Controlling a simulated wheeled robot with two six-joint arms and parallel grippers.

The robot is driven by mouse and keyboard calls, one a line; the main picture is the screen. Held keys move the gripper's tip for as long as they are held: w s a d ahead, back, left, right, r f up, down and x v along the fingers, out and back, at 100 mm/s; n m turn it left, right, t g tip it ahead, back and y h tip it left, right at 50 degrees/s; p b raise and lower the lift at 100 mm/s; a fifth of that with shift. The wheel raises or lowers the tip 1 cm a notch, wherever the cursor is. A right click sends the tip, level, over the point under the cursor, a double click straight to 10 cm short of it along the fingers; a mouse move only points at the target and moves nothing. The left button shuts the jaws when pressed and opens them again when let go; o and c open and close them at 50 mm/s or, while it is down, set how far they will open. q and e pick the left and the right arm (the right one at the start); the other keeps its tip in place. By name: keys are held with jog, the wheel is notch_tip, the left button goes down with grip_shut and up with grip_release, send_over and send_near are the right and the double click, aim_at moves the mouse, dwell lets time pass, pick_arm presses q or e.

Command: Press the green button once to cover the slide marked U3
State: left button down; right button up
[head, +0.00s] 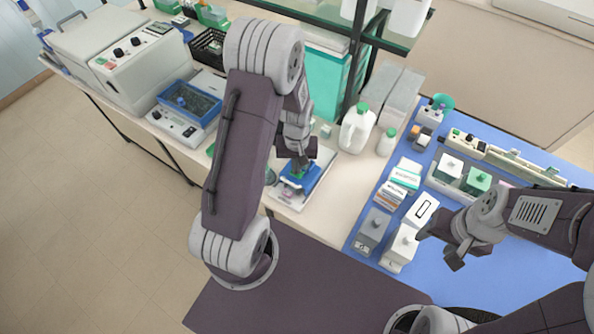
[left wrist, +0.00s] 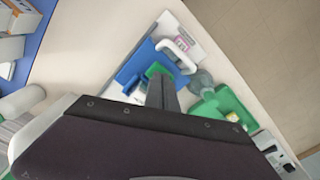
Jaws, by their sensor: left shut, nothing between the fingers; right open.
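A blue and white device (head: 312,180) stands on the bench in the middle of the head view; it also shows in the left wrist view (left wrist: 134,67). Its green button (left wrist: 155,68) is partly hidden by my left gripper. My left gripper (head: 298,166) is shut and empty, pointing down with its tips at the green button; I cannot tell whether they touch it. In the left wrist view its fingers (left wrist: 162,93) overlap the button. A pink-marked piece (left wrist: 183,43) lies beside a white handle-like part; its mark is too small to read. My right gripper (head: 441,248) is open and empty over the blue mat.
The blue mat (head: 490,270) on the right holds several boxes and blocks. White bottles (head: 357,128) stand behind the device. A green tray (left wrist: 225,105) is close beside it. A water bath (head: 190,103) stands to the left.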

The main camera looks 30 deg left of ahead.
pick_arm(q)
jog(key=shift+f+b, duration=0.35)
jog(key=shift+f, duration=0.2)
notch_tip(320, 180, up, 7)
jog(key=p, duration=0.6)
jog(key=shift+r+p, duration=0.15)
jog(key=shift+p, duration=0.15)
dwell(0.3)
dwell(0.3)
